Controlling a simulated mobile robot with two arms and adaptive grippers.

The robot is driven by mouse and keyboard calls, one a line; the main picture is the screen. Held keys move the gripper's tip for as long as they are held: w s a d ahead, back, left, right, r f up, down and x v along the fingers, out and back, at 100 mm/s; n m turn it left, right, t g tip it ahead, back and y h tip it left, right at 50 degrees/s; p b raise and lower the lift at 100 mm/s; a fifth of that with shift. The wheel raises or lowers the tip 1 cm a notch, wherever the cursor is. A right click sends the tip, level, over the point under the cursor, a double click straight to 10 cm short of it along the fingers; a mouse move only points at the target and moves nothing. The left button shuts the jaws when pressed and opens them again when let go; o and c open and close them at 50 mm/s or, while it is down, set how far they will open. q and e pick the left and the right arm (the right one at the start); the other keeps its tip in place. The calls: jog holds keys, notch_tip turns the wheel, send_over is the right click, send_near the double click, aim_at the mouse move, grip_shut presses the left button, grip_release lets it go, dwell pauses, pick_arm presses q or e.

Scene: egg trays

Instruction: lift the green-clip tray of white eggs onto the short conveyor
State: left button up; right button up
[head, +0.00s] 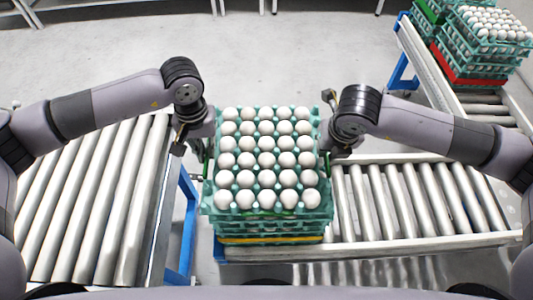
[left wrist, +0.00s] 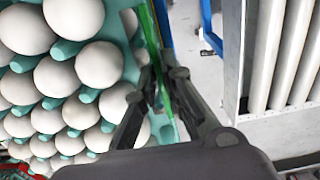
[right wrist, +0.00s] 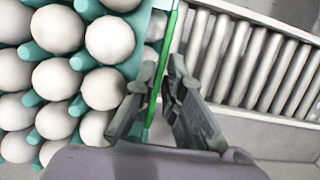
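A teal tray stack (head: 268,224) full of white eggs stands in the middle of the head view, at the left end of the right-hand roller conveyor. A green clip strip runs along each side of it, seen in the left wrist view (left wrist: 157,50) and the right wrist view (right wrist: 168,35). A yellow band (head: 272,239) shows low at the front. My left gripper (head: 192,135) has its fingers close around the left green strip. My right gripper (head: 333,138) has its fingers close around the right one. Whether the upper trays rest on the yellow-banded part is hidden.
A roller conveyor (head: 100,200) lies to the left, separated by a gap with blue legs (head: 186,225). The right-hand rollers (head: 420,200) are bare. More egg stacks with red (head: 465,72) and green (head: 426,12) bands stand at the back right.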

pick_arm(q)
jog(key=shift+f, duration=0.3)
pick_arm(e)
jog(key=shift+f, duration=0.3)
pick_arm(q)
jog(key=shift+c, duration=0.3)
pick_arm(e)
jog(key=shift+c, duration=0.2)
pick_arm(q)
grip_shut()
pick_arm(e)
grip_shut()
